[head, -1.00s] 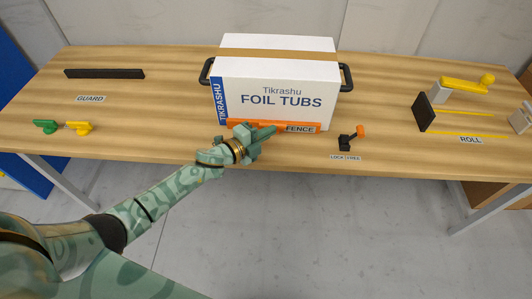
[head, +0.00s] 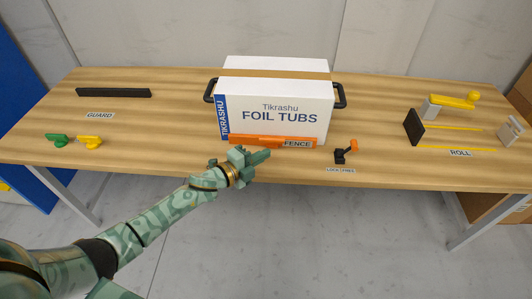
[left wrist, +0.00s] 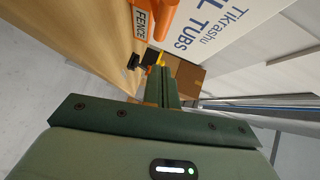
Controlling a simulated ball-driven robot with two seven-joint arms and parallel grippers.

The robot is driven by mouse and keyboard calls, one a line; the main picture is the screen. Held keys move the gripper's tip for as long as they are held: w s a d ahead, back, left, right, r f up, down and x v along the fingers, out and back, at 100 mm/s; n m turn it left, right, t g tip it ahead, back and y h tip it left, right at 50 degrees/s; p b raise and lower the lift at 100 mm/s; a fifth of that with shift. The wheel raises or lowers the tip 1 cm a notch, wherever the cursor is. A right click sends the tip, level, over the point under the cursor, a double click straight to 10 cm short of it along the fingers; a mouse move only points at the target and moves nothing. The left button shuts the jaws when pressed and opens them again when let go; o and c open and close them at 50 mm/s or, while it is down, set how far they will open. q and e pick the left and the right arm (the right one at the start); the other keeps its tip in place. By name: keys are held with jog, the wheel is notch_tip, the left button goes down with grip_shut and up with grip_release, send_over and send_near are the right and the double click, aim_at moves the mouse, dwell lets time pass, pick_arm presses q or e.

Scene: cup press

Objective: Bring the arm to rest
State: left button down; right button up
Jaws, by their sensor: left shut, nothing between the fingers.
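My left gripper (head: 256,157) is shut and empty. In the head view it is at the front edge of the table (head: 380,178), just in front of the orange fence (head: 262,140). My arm reaches it from the lower left. In the left wrist view the shut fingers (left wrist: 166,88) point away from the camera, with the fence (left wrist: 166,18) beyond them at the top. I cannot tell exactly how wide the gap to the fence is. My right gripper is not in view.
A white FOIL TUBS box (head: 280,108) with black handles stands behind the fence. A black and orange lock lever (head: 345,152) is to its right. Green (head: 57,140) and yellow (head: 90,141) knobs and a black guard bar (head: 113,92) are at left. The roll fixture (head: 455,125) is at right.

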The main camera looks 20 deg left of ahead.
pick_arm(q)
jog(key=f+p+v, duration=0.1)
jog(key=v, duration=0.7)
jog(key=shift+r+p, duration=0.25)
jog(key=shift+p, duration=0.1)
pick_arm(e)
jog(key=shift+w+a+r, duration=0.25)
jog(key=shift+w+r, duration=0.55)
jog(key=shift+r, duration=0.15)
pick_arm(q)
jog(key=shift+a, duration=0.15)
